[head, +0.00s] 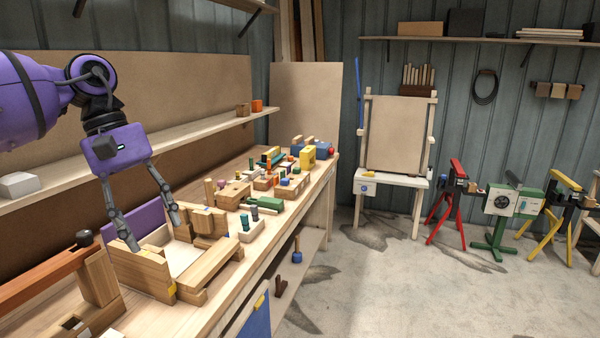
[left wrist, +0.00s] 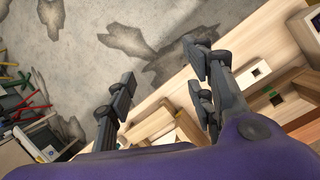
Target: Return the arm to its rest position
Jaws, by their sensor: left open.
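My left gripper (head: 154,232) comes in from the left in the head view, its purple body above the workbench and its two grey fingers pointing down. The fingers are spread apart and hold nothing that I can see. They hang over a wooden box-like fixture (head: 148,275) with a pale inside, near its left part. In the left wrist view the two fingers (left wrist: 160,88) stand wide apart, with floor and the bench edge between and beyond them. Whether the fingertips touch the fixture I cannot tell. My right gripper is in neither view.
The workbench (head: 262,232) holds several wooden blocks and small coloured parts farther back. A red-brown wooden bar (head: 45,278) on a post stands at the near left. A shelf (head: 215,128) runs along the back board behind my arm. The floor (head: 370,285) at right is open.

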